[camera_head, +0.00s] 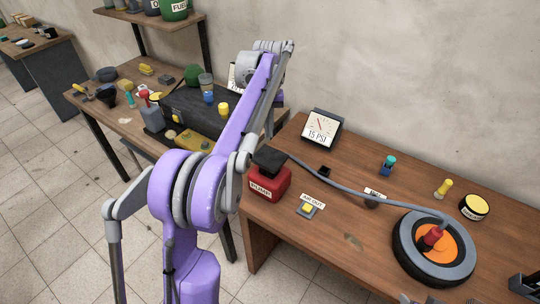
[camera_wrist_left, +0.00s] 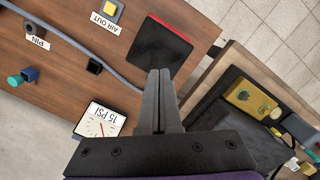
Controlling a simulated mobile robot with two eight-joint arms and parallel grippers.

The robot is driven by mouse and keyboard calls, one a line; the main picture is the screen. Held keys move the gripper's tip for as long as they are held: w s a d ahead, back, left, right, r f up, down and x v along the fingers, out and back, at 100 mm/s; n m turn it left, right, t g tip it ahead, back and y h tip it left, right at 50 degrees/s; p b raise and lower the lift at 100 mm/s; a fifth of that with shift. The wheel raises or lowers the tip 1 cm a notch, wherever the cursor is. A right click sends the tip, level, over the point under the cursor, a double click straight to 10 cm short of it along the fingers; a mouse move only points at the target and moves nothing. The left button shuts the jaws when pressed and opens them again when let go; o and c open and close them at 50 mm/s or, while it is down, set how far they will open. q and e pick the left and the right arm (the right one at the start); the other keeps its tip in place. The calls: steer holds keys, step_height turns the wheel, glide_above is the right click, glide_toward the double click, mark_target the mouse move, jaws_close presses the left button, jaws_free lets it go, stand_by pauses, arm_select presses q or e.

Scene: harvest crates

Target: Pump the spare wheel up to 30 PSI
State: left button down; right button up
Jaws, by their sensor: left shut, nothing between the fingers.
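The red pump (camera_head: 268,183) with its black pedal (camera_head: 271,160) stands at the workbench's left end; the pedal also shows in the wrist view (camera_wrist_left: 159,52). The gauge (camera_head: 321,128) behind it reads 15 PSI. The spare wheel (camera_head: 404,250), tyre dark and hub orange, lies flat at the right. The grey hose (camera_head: 330,184) runs from the pump to a red fitting (camera_head: 432,236) on the hub. My left gripper (camera_wrist_left: 160,74) is shut and empty, its tips over the pedal's near edge in the wrist view; contact is unclear. In the head view my purple arm hides most of it.
A yellow AIR OUT button (camera_head: 308,208) sits right of the pump. A PIN piece (camera_head: 372,202), a teal-topped piece (camera_head: 388,165), a yellow piece (camera_head: 443,188) and a yellow-topped tin (camera_head: 474,206) stand around the hose. A cluttered table (camera_head: 88,106) is at the left.

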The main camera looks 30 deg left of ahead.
mark_target(270, 155)
arm_select(q)
steer(key=shift+w+f+b, duration=0.15)
steer(key=shift+f+b, duration=0.15)
steer(key=shift+f, duration=0.5)
steer(key=f, duration=0.1)
steer(key=f+b, duration=0.1)
steer(key=f, duration=0.1)
steer(key=f+b, duration=0.1)
steer(key=f, duration=0.1)
steer(key=shift+s+d+f, duration=0.2)
steer(key=shift+s, duration=0.2)
arm_select(e)
steer(key=shift+g, duration=0.3)
steer(key=f, duration=0.1)
steer(key=s+f, duration=0.1)
steer(key=f, duration=0.1)
steer(key=s+f, duration=0.1)
steer(key=shift+s+f, duration=0.25)
steer(key=shift+f, duration=0.1)
arm_select(q)
steer(key=shift+w+b, duration=0.15)
steer(key=shift+b, duration=0.15)
arm_select(e)
steer(key=shift+w, duration=0.1)
